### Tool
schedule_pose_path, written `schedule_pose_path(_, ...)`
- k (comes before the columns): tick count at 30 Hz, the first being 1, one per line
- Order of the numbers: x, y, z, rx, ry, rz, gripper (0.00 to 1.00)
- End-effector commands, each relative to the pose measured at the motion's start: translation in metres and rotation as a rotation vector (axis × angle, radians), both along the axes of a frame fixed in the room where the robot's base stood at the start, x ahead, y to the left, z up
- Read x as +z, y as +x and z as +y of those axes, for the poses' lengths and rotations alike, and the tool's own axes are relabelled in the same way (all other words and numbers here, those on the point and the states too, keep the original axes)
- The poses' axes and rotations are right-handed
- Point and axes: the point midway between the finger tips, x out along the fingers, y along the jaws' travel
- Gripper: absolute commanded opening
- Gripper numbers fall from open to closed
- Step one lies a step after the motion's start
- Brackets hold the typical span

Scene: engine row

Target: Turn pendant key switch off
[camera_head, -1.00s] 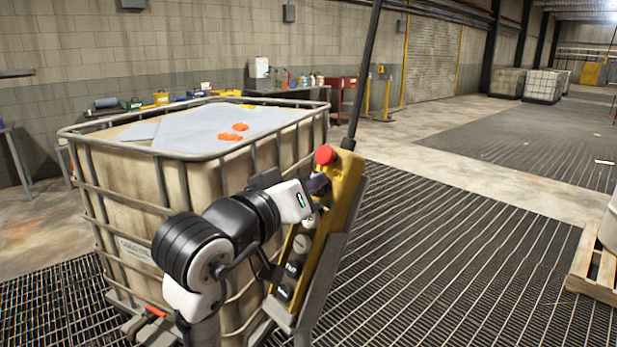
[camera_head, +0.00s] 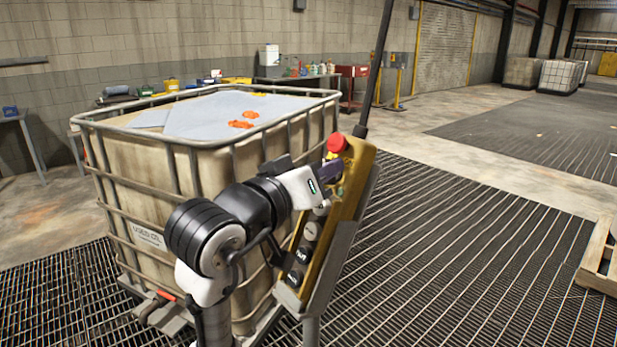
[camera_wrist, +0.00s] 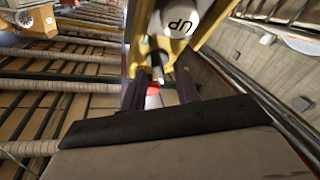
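The yellow pendant (camera_head: 340,225) stands tilted on a grey post, with a red mushroom button (camera_head: 336,143) at its top and several round buttons down its face. My gripper (camera_head: 331,171) reaches its upper face from the left, just below the red button. In the wrist view, my gripper's two dark fingers (camera_wrist: 161,88) stand apart with a gap. A small dark piece, possibly the key switch (camera_wrist: 157,68), shows between and beyond them; I cannot tell its position or whether a finger touches it. A white button marked UP (camera_wrist: 181,17) is close above. In the head view my gripper covers the key area.
A caged liquid tank (camera_head: 185,165) with grey sheets and orange rags on top stands directly left of the pendant, close behind my arm. A pallet (camera_head: 602,260) is at the right edge. Grated floor (camera_head: 450,250) right of the pendant is clear.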

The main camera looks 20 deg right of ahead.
Motion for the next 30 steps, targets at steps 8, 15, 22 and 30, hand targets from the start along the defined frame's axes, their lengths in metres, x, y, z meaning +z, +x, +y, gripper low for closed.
schedule_pose_path(8, -0.002, -0.023, 0.037, 0.006, -0.001, -0.005, 0.31)
schedule_pose_path(15, -0.001, -0.054, 0.082, 0.005, -0.002, -0.005, 0.31)
schedule_pose_path(22, 0.0, -0.072, 0.108, 0.003, -0.001, -0.002, 0.31)
schedule_pose_path(30, 0.0, -0.077, 0.114, 0.001, 0.001, -0.001, 0.31)
